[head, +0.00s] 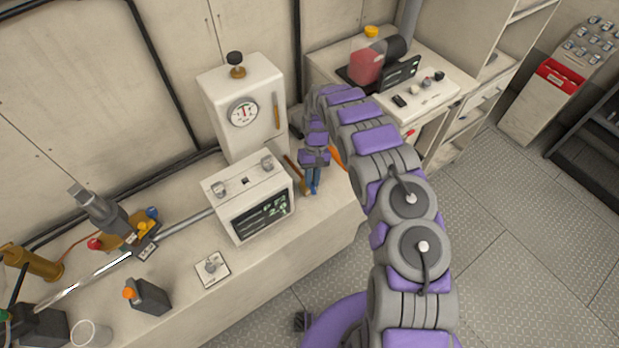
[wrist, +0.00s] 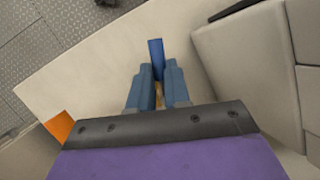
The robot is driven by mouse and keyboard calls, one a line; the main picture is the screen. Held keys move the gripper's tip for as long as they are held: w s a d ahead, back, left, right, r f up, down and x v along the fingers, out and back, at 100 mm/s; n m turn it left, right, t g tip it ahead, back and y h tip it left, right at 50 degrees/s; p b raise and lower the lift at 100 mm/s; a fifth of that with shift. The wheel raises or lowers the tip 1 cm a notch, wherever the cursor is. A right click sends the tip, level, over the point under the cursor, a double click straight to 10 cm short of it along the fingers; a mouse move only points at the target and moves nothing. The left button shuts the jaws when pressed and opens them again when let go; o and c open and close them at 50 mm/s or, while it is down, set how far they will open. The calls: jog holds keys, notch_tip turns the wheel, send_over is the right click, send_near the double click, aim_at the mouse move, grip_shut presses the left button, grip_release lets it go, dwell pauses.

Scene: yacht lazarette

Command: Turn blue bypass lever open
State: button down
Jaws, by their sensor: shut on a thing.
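My gripper (wrist: 159,74) is shut on a blue lever (wrist: 156,53), whose end stands out between and beyond the two blue-grey fingertips in the wrist view. A little brass or tan colour shows between the fingers below it. In the head view my gripper (head: 313,186) points down at the counter, just right of the white display box. The lever's base and its exact angle are hidden by the fingers.
The white display box (head: 250,200) and a gauge cabinet (head: 240,105) stand close to the left of my gripper. An orange piece (head: 338,158) is just right of it. A pipe valve with coloured knobs (head: 145,228) is further left. The counter's front edge is near.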

jog(key=shift+w+d+r+n+h+p, duration=0.1)
jog(key=shift+w+d+n+h+p, duration=0.2)
jog(key=shift+n, duration=0.65)
jog(key=shift+w+d+r+n+h+p, duration=0.1)
jog(key=shift+w+n+h, duration=0.25)
jog(key=shift+n, duration=0.6)
jog(key=shift+s, duration=0.1)
jog(key=c, duration=1.1)
grip_release()
jog(key=shift+s+f, duration=0.15)
